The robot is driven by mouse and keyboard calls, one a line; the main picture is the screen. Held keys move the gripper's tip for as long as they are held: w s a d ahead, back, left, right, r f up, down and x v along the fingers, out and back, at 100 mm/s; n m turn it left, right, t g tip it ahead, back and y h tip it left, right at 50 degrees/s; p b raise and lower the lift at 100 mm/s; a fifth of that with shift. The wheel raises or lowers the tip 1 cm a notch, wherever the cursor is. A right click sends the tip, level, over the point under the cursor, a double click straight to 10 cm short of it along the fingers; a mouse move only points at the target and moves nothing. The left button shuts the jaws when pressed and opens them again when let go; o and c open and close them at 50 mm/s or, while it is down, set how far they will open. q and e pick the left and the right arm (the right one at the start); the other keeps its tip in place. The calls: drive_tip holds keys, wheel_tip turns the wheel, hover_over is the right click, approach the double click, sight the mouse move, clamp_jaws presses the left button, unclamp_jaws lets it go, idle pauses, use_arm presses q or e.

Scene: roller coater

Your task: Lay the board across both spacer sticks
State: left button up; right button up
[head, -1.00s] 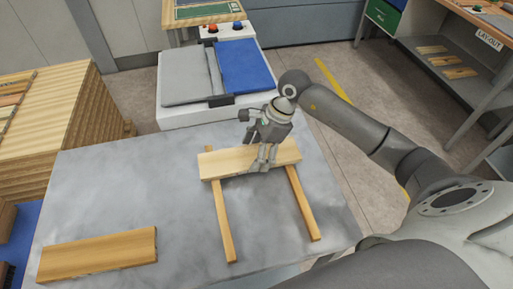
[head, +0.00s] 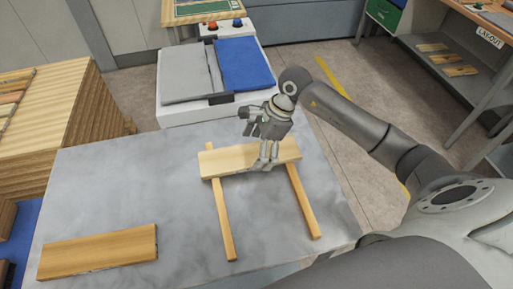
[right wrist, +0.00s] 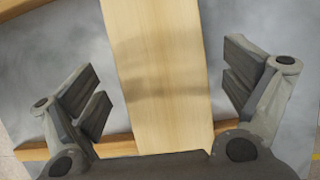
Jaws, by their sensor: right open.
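A light wooden board (head: 225,162) lies across the far part of two spacer sticks on the grey table. The left stick (head: 223,225) and the right stick (head: 304,205) run toward the near edge from under the board. My right gripper (head: 265,167) is at the right half of the board. In the right wrist view the board (right wrist: 158,75) passes between the fingers of my open right gripper (right wrist: 168,95), with gaps on both sides. Parts of both sticks also show there, one near the gripper (right wrist: 118,146) and one at the top left (right wrist: 22,6). My left gripper is not in view.
A second board (head: 97,253) lies at the table's near left. The grey table top (head: 130,185) is clear between it and the sticks. A white machine with grey and blue pads (head: 245,65) stands behind the table. Stacked wood (head: 60,115) stands at the left.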

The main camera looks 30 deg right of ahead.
drive_tip(key=b+v, duration=0.3)
drive_tip(key=v, duration=0.9)
drive_tip(key=shift+f, duration=0.1)
